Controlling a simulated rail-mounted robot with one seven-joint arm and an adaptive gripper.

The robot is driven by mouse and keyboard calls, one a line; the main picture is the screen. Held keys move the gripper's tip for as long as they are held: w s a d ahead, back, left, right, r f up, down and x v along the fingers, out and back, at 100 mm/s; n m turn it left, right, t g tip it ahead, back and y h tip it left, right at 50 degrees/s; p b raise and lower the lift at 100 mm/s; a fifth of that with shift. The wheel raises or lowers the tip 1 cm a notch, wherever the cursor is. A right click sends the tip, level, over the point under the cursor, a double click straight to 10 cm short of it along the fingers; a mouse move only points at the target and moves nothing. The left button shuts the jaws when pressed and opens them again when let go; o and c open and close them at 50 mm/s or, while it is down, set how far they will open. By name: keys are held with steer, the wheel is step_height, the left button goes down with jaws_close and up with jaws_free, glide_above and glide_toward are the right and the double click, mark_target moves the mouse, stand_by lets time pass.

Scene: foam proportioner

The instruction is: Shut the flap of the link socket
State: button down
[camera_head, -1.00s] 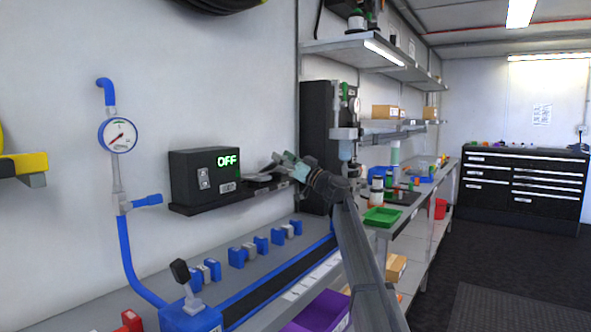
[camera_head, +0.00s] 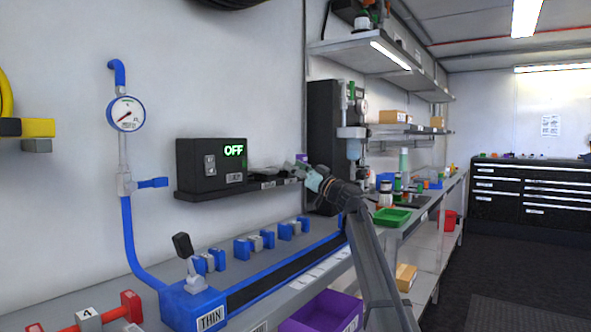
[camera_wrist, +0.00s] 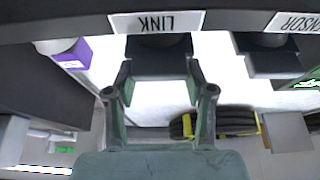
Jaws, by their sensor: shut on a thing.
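The link socket's upside-down LINK label (camera_wrist: 156,22) is on the dark shelf edge in the wrist view. A dark block (camera_wrist: 158,62), which looks like the socket's flap, hangs just below the label. My gripper (camera_wrist: 158,80) has one finger at each side of this block and is shut on it. I cannot tell the flap's exact angle. In the head view my gripper (camera_head: 308,177) is at the right end of the small black wall shelf (camera_head: 225,193), and the socket there is too small to make out.
The sensor socket's label (camera_wrist: 296,22) and dark block (camera_wrist: 272,64) are beside it in the wrist view. A black box reading OFF (camera_head: 211,167) stands on the shelf. Below are a bench with blue clamps (camera_head: 241,249), a lever (camera_head: 190,262) and a purple bin (camera_head: 325,313).

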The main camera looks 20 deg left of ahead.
steer(key=shift+s+f, duration=0.15)
steer(key=shift+f, duration=0.6)
steer(key=shift+c, duration=2)
jaws_free()
steer(key=shift+a, duration=0.1)
steer(key=shift+a+f, duration=0.1)
steer(key=shift+f, duration=0.1)
steer(key=shift+r, duration=0.35)
steer(key=v, duration=1.2)
